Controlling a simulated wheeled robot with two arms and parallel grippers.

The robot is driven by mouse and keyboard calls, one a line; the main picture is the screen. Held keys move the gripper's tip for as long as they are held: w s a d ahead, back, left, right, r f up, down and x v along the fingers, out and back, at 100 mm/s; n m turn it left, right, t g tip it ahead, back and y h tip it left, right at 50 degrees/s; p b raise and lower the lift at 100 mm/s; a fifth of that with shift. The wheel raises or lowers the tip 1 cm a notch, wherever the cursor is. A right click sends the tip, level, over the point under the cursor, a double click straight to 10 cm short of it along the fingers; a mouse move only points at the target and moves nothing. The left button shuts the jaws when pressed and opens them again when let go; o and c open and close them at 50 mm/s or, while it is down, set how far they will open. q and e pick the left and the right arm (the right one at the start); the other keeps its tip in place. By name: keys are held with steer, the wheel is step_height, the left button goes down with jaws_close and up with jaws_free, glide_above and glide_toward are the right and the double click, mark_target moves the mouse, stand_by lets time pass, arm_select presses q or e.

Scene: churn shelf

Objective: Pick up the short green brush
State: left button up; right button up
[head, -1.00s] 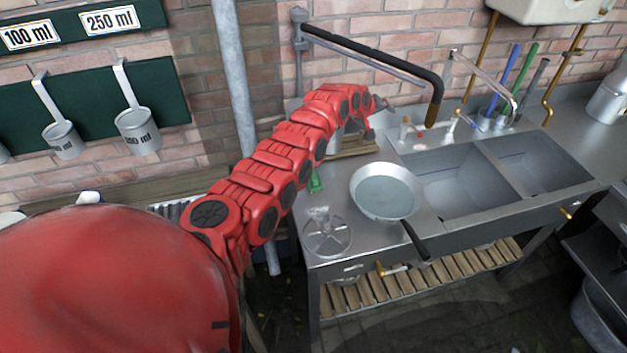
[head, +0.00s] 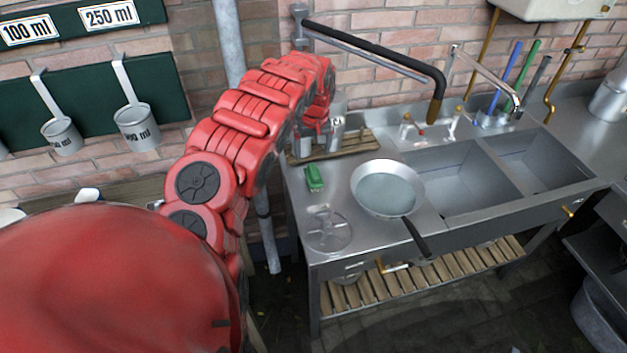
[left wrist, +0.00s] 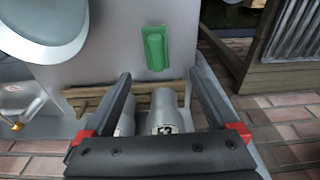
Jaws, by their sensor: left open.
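The short green brush (head: 314,178) lies on the steel counter, left of the pan. In the left wrist view the green brush (left wrist: 155,48) lies beyond my left gripper's fingertips, roughly centred between them. My left gripper (left wrist: 160,73) is open, with nothing held between its fingers. In the head view its fingers are mostly hidden behind my red arm, near the wooden rack behind the brush. My right gripper is in neither view.
A pan (head: 388,188) sits right of the brush, its dark handle over the front edge. A round metal disc (head: 328,231) lies in front. Metal canisters (left wrist: 166,112) stand on a wooden rack (head: 358,143) at the back. Sink basins (head: 462,182) lie to the right.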

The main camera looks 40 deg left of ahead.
mark_target(313, 170)
arm_select(q)
step_height(313, 170, down, 3)
steer(key=shift+w+r, duration=0.1)
steer(key=shift+r, duration=0.05)
steer(key=shift+w+a+f+p, duration=0.1)
steer(key=shift+a+f+p, duration=0.05)
steer(key=shift+f+p, duration=0.15)
steer(key=shift+a+f, duration=0.1)
steer(key=shift+f, duration=0.55)
steer(key=shift+w+f+p, duration=0.2)
steer(key=shift+f+p, duration=0.5)
steer(key=shift+w+f, duration=0.2)
steer(key=shift+f, duration=0.6)
steer(key=shift+f+b, duration=0.4)
steer(key=shift+f, duration=0.25)
steer(key=shift+f+b, duration=0.3)
steer(key=shift+f, duration=0.2)
steer(key=shift+a, duration=0.1)
